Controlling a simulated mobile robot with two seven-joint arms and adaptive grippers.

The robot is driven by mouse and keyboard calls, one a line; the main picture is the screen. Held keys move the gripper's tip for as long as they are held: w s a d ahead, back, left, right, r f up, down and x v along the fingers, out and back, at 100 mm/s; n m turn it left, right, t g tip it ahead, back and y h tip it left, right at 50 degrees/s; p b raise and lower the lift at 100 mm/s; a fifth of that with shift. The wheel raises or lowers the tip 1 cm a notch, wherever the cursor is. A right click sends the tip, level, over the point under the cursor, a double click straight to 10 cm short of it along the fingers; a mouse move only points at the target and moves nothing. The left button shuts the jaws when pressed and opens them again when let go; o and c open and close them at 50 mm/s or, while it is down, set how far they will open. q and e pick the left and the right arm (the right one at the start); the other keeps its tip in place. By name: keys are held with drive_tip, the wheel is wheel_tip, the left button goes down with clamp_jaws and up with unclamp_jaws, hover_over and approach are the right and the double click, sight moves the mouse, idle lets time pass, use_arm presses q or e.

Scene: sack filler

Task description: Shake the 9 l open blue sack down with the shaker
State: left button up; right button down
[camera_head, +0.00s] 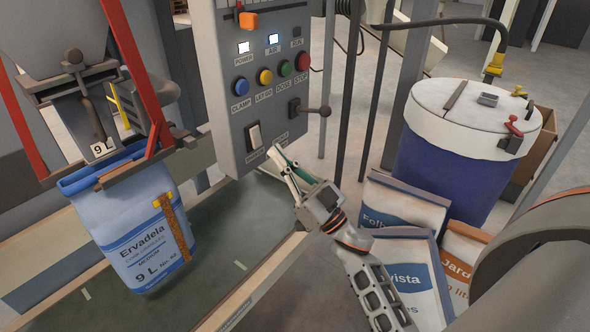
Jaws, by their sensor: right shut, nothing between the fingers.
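The blue sack (138,232), marked Ervadela 9 L, hangs upright with its open mouth around the filler spout (92,125), above the green belt. A yellow and brown strip runs down its right side. My left gripper is out of view.
Blue, yellow, green and red buttons (302,62) sit above the switch, with a black lever (310,110) at right. Filled sacks (405,270) and a blue drum (455,165) stand at right. The green belt (225,235) is bare beside the sack.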

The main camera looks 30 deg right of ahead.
sight(258, 141)
drive_tip(key=shift+w+a+f, duration=0.15)
drive_tip(key=shift+w+a, duration=0.05)
drive_tip(key=shift+w, duration=0.3)
drive_tip(key=shift+w+a+f, duration=0.15)
drive_tip(key=shift+w+a, duration=0.05)
drive_tip(key=shift+w, duration=0.3)
drive_tip(key=shift+w+a+f, duration=0.15)
drive_tip(key=shift+w+a, duration=0.05)
drive_tip(key=shift+w, duration=0.3)
